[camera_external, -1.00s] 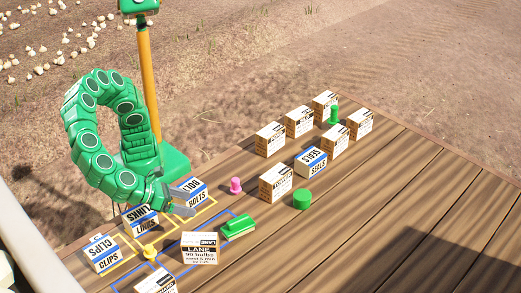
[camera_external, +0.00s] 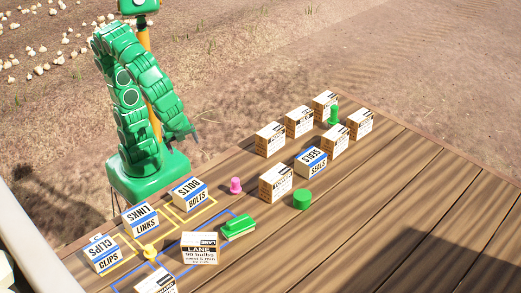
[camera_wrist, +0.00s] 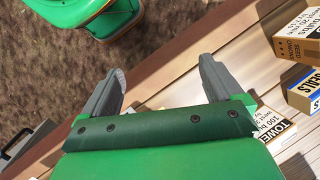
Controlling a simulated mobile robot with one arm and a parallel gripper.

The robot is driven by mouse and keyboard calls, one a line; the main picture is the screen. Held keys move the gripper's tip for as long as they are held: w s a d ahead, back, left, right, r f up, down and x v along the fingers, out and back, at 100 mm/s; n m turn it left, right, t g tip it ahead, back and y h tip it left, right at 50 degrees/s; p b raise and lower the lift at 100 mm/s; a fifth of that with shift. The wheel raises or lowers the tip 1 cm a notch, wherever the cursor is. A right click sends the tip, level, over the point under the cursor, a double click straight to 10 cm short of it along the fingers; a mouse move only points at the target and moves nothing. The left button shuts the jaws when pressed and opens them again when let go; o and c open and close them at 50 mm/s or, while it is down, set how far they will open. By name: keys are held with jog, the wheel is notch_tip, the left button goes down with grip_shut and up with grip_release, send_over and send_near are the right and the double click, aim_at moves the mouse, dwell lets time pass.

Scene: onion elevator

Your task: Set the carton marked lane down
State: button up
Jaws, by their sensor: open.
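The white and brown carton marked LANE (camera_external: 200,252) stands upright on the wooden deck, at the front of the external view, beside blue floor lines (camera_external: 172,250). Nothing holds it. My gripper (camera_external: 194,136) is raised near my green base, well behind and apart from the LANE carton. In the wrist view my gripper (camera_wrist: 162,85) has its two grey fingers spread, with nothing between them. The LANE carton is not in the wrist view.
Cartons marked CLIPS (camera_external: 103,255), LINKS (camera_external: 141,219) and BOLTS (camera_external: 189,194) stand by yellow lines. A green block (camera_external: 238,227), yellow peg (camera_external: 150,251) and pink peg (camera_external: 235,186) are near. A SEALS carton (camera_external: 311,163) stands among others. The right deck is clear.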

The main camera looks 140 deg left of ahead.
jog(key=s+d+f+n+h, duration=0.2)
jog(key=s+d+n+h, duration=0.1)
jog(key=s, duration=0.7)
jog(key=shift+d+f+n+g, duration=0.2)
jog(key=shift+d+n+g, duration=0.1)
jog(key=shift+d+n, duration=0.35)
jog(key=shift+o, duration=0.6)
jog(key=w+d+r+m+t, duration=0.1)
jog(key=w+d+r+m, duration=0.35)
jog(key=w, duration=0.35)
jog(key=w+d+r+m, duration=0.4)
jog(key=w+r, duration=0.2)
jog(key=w, duration=0.1)
jog(key=w+d+r+m, duration=0.3)
jog(key=w+d+m, duration=0.15)
jog(key=d, duration=0.45)
jog(key=w+d+r+m, duration=0.4)
jog(key=d+m, duration=0.1)
jog(key=d, duration=0.3)
notch_tip(320, 180, down, 10)
jog(key=shift+f+t, duration=0.2)
jog(key=shift+t, duration=0.2)
jog(key=shift+d+r, duration=0.1)
